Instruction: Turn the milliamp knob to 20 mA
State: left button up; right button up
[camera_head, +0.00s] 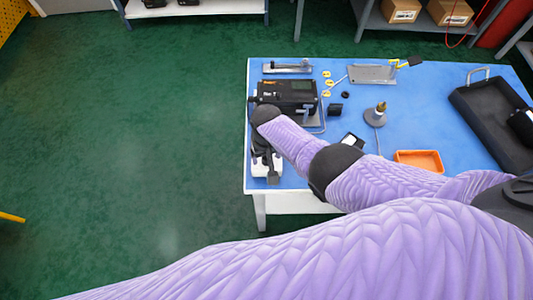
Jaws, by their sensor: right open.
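A black boxy instrument (287,91) with a small display sits at the left part of the blue table, near its far side. I cannot make out a milliamp knob or its setting at this size. My right arm reaches in from the right, its wrist in front of the instrument and hiding part of its near left side. My right gripper (272,177), white and black, hangs at the table's near left edge, apart from the instrument. It is open, with nothing visible in it. My left gripper is not in view.
The blue table (400,113) also holds a grey plate (372,74), several yellow tags, a grey round stand with a brass fitting (376,114), an orange tray (419,160) and a black tray (491,117). Green floor lies open to the left.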

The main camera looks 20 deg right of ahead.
notch_tip(320, 180, up, 9)
jog(key=p, duration=0.5)
jog(key=shift+f+p, duration=0.15)
jog(key=shift+p, duration=0.2)
jog(key=shift+r, duration=0.35)
jog(key=shift+s+f, duration=0.1)
